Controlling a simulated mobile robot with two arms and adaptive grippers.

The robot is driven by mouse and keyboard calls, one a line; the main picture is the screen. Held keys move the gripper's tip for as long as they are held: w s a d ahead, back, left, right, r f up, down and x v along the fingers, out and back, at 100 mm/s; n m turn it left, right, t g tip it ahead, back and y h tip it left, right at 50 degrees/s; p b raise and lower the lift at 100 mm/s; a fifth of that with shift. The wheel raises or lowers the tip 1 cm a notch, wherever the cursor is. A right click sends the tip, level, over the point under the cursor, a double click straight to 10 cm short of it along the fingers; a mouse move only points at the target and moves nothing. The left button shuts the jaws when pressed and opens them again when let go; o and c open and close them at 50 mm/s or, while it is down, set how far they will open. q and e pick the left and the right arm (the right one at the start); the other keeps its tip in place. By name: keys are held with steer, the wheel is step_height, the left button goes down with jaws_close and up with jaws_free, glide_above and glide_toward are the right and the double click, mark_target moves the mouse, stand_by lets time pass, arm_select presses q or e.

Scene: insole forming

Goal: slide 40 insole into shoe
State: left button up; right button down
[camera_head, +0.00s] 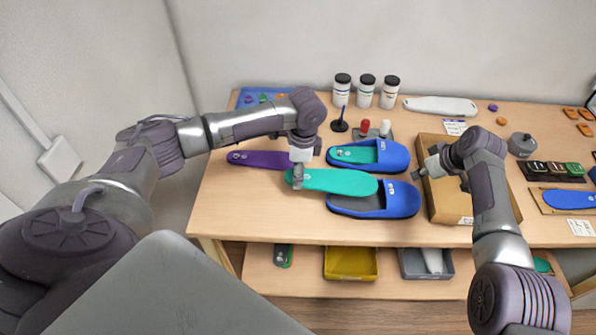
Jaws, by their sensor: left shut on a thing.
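A teal insole (335,182) is held flat by its left end in my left gripper (299,177), which is shut on it. Its right end overlaps the near blue shoe (390,201), covering part of that shoe's open heel side; whether they touch I cannot tell. The far blue shoe (388,154) has a teal insole (352,154) lying in it. A purple insole (255,159) lies on the table to the left, partly behind my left gripper. My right gripper (437,177) is over the cardboard box, to the right of the shoes, and looks open and empty. Size marks are too small to read.
The wooden table (235,210) carries a cardboard box (450,212) right of the shoes. Several jars (366,93), a red-topped item (365,126) and a white tool (440,106) stand behind. A blue insole (568,199) lies far right. Yellow (350,263) and grey bins (412,266) sit below.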

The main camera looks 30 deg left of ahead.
mark_target(404, 188)
arm_select(q)
steer(key=shift+s, duration=0.1)
arm_select(e)
steer(key=shift+w+a+r+n, duration=0.15)
steer(key=shift+a+r+n, duration=0.2)
steer(key=shift+r, duration=0.2)
arm_select(q)
step_height(404, 188, down, 5)
steer(key=b, duration=0.5)
arm_select(e)
step_height(404, 188, down, 5)
steer(key=shift+f, duration=0.2)
arm_select(q)
steer(key=shift+f+b, duration=0.75)
steer(key=shift+b, duration=0.05)
arm_select(e)
steer(key=shift+f, duration=0.9)
arm_select(q)
steer(key=shift+r, duration=0.1)
arm_select(e)
steer(key=shift+r, duration=0.1)
arm_select(q)
step_height(404, 188, up, 5)
steer(key=p, duration=0.5)
steer(key=shift+r+p, duration=0.2)
steer(key=shift+p, duration=0.1)
arm_select(e)
step_height(404, 188, up, 6)
steer(key=shift+f, duration=0.1)
